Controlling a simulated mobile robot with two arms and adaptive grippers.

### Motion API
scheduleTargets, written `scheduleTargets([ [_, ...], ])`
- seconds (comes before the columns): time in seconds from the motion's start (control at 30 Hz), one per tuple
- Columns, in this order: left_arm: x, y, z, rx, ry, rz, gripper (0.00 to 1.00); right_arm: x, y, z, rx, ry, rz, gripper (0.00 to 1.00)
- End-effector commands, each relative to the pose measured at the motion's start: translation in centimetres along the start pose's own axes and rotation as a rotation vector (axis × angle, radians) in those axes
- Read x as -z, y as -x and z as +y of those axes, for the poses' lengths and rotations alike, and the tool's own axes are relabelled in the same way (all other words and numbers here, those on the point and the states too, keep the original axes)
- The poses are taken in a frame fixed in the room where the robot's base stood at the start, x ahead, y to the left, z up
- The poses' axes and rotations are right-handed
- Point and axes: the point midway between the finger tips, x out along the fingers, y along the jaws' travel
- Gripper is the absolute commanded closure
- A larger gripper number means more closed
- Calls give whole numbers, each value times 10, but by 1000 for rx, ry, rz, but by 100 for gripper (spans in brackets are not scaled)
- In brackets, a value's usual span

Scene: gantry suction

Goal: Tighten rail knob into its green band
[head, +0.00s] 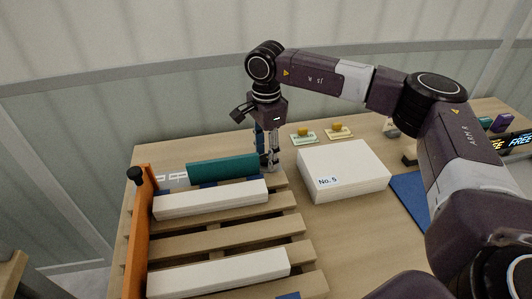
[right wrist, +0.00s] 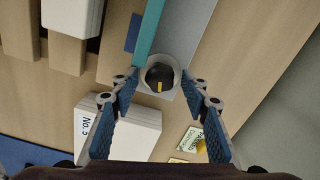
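A round black knob (right wrist: 159,77) with a yellow mark shows in the right wrist view, set in a pale round collar (right wrist: 172,64). It sits by the end of a teal rail (head: 222,168), also seen in the right wrist view (right wrist: 148,35). My right gripper (head: 266,160) points down at the rail's right end; in the wrist view its blue-padded fingers (right wrist: 161,86) are open, one on each side of the knob with gaps. The fingers hide the knob in the head view. I cannot make out a green band. My left gripper is not in view.
A slatted wooden pallet (head: 232,243) with white bars (head: 211,200) lies at the left. An orange board (head: 144,225) with a black knob (head: 134,174) stands at its edge. A white box marked No. 5 (head: 345,172) stands right of the gripper, with cards (head: 304,139) behind it.

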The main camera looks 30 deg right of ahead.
Motion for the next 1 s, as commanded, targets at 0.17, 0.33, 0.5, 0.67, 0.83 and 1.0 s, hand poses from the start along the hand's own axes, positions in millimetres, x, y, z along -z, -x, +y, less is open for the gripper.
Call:
scheduleTargets([
  [0.17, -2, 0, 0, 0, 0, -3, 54, 0, 0, 0, 0, 0, 0, 80],
  [0.33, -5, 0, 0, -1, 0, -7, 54, 0, 1, 0, 0, 0, 0, 96],
  [0.5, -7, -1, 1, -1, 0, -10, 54, 0, 0, 0, 0, -15, -1, 96],
  [0.67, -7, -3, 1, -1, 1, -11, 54, 0, 0, 0, 0, -70, 0, 96],
  [0.83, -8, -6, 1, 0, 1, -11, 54, -1, 0, -1, 1, -177, -1, 96],
  [1.0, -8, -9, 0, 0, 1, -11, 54, 0, 0, -1, 1, -301, 0, 96],
])
